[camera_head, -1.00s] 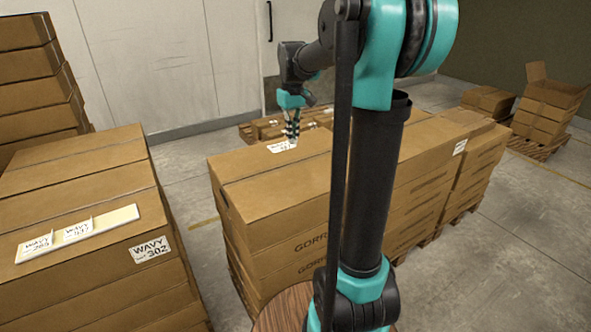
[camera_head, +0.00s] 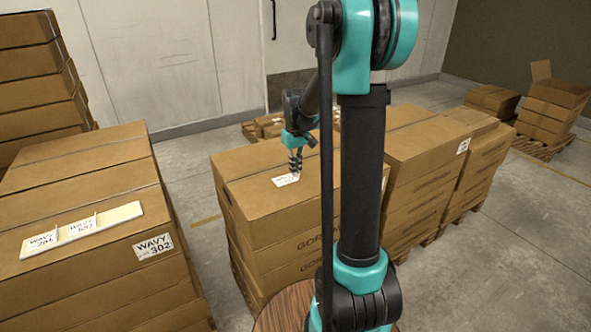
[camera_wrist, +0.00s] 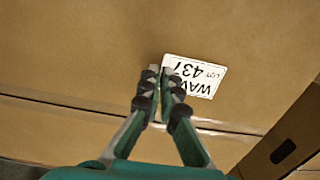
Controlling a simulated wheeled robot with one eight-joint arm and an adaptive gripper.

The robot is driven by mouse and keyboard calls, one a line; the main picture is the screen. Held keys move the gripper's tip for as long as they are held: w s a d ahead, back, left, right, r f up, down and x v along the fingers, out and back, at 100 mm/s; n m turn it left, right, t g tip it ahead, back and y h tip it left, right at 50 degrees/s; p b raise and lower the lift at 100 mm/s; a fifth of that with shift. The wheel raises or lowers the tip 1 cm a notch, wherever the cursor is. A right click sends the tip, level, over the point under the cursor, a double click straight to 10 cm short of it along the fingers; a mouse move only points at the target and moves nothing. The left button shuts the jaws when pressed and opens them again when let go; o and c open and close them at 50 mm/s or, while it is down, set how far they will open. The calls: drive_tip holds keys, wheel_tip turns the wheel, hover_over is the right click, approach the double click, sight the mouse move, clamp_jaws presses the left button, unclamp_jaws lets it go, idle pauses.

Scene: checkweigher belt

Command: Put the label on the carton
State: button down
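The white label (camera_wrist: 205,76), printed "WAVY" and "437", is at the fingertips of my gripper (camera_wrist: 160,73) in the wrist view. The fingers are nearly together, with the label's edge at the tips. In the head view my gripper (camera_head: 296,172) points down over the top of the middle carton (camera_head: 250,202), and the label (camera_head: 283,181) shows just below and left of the tips. The label looks roughly flat, close above or on the carton top; I cannot tell whether it touches. The carton's taped seam (camera_wrist: 60,103) runs under the fingers.
A white holder (camera_head: 125,213) with two upright labels lies on the left carton stack (camera_head: 75,260), whose side bears a "WAVY 302" label (camera_head: 153,247). More stacked cartons (camera_head: 425,150) stand right of my arm. Another stack (camera_head: 35,75) stands at the back left.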

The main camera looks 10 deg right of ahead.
drive_tip(key=shift+f, duration=0.1)
drive_tip(key=c, duration=1.7)
unclamp_jaws()
